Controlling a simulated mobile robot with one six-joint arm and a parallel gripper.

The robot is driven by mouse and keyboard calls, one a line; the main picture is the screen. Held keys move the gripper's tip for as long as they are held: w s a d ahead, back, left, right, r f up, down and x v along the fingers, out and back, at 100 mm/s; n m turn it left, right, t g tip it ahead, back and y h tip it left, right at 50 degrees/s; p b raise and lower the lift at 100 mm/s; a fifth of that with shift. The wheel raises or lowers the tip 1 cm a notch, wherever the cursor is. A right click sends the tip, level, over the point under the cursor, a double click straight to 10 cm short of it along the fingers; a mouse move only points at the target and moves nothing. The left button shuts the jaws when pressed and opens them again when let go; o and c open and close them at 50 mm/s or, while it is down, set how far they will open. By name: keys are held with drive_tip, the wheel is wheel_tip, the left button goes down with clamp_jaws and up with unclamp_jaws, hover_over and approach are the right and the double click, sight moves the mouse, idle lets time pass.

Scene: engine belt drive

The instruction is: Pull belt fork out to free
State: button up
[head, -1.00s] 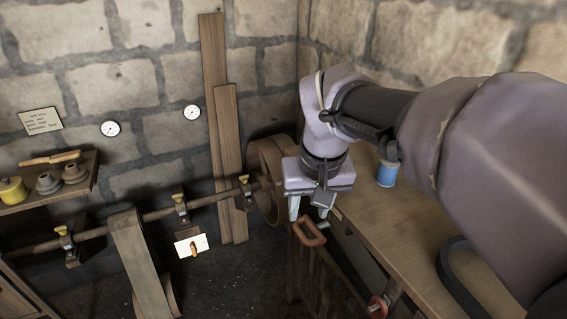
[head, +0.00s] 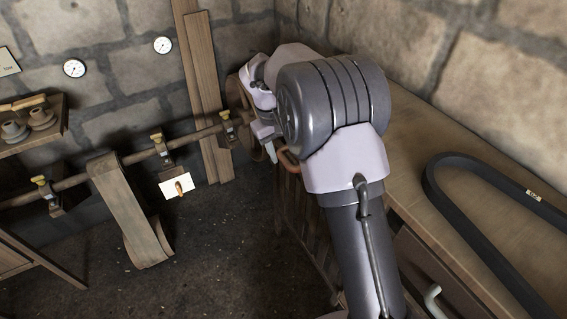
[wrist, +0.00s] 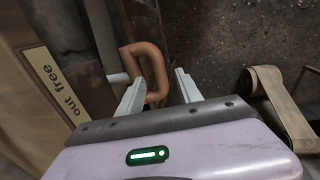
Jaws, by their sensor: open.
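The belt fork's handle is an orange-brown loop (wrist: 152,70) in the wrist view, on a pale rod beside a plate (wrist: 55,84) reading "out free". In the head view, part of the handle (head: 288,162) shows beside my arm. My gripper (wrist: 160,86) is open. In the wrist view its two fingertips lie either side of the loop's near end; I cannot tell whether they touch it. In the head view one finger (head: 271,156) shows just left of the handle, and my arm hides the rest. The fork itself is hidden.
A line shaft (head: 90,174) runs along the wall, with a flat belt (head: 132,212) hanging from it. A wooden bench (head: 470,165) stands right, bearing a black belt (head: 448,205). Boards (head: 205,100) lean on the wall. The middle floor is open.

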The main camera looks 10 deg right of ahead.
sight(284, 159)
drive_tip(key=f, duration=0.3)
drive_tip(key=shift+w+d+b, duration=0.15)
drive_tip(key=shift+d+b, duration=0.1)
drive_tip(key=shift+b, duration=0.1)
drive_tip(key=shift+c, duration=0.4)
clamp_jaws()
idle(0.7)
